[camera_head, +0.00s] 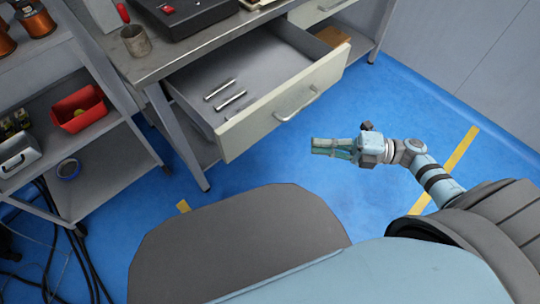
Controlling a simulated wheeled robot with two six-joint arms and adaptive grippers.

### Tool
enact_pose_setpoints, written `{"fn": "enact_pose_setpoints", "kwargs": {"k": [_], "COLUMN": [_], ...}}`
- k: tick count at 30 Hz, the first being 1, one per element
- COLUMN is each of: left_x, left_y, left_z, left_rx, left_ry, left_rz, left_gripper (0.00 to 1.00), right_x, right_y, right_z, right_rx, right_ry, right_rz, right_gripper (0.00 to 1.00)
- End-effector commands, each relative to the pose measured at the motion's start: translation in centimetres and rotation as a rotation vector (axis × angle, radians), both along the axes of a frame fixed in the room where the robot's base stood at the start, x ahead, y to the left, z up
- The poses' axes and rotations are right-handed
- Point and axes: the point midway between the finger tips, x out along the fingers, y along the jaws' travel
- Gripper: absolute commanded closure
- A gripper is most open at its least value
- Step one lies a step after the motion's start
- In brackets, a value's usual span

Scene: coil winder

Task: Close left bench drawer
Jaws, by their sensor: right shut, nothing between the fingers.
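The left bench drawer (284,110) stands pulled out from under the bench, with its cream front facing me and to the right. Its grey bar handle (297,106) is on the front. Several metal rods (230,99) lie inside it. My right gripper (318,146) is shut and empty. It is in front of the drawer and to the right, below the handle in the picture, apart from it and pointing left. My left gripper is out of view.
The bench (165,52) carries a metal cup (136,41) and a dark machine (185,12). A second drawer (318,9) is at the top. A shelf rack at the left holds a red bin (79,108) and copper spools (36,20). Blue floor in front is clear.

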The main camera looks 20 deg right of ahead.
Motion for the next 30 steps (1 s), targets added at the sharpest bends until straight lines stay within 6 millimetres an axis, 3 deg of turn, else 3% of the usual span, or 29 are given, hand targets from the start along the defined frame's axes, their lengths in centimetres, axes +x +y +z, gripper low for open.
{"fn": "enact_pose_setpoints", "kwargs": {"k": [1,5,18,24,30], "left_x": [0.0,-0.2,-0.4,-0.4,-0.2], "left_y": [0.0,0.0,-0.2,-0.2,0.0], "left_z": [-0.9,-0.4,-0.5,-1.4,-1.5], "left_rx": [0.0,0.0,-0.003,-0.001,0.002], "left_ry": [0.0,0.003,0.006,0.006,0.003], "left_rz": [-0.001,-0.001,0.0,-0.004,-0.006], "left_gripper": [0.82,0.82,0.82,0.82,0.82], "right_x": [-0.6,-0.7,3.0,5.9,6.7], "right_y": [0.4,1.5,9.6,10.8,11.1], "right_z": [-0.4,0.3,0.5,0.3,0.4], "right_rx": [-0.018,-0.027,-0.021,-0.023,-0.022], "right_ry": [-0.024,-0.037,-0.036,-0.035,-0.032], "right_rz": [0.046,0.078,0.07,0.068,0.069], "right_gripper": [1.0,1.0,1.0,1.0,1.0]}}
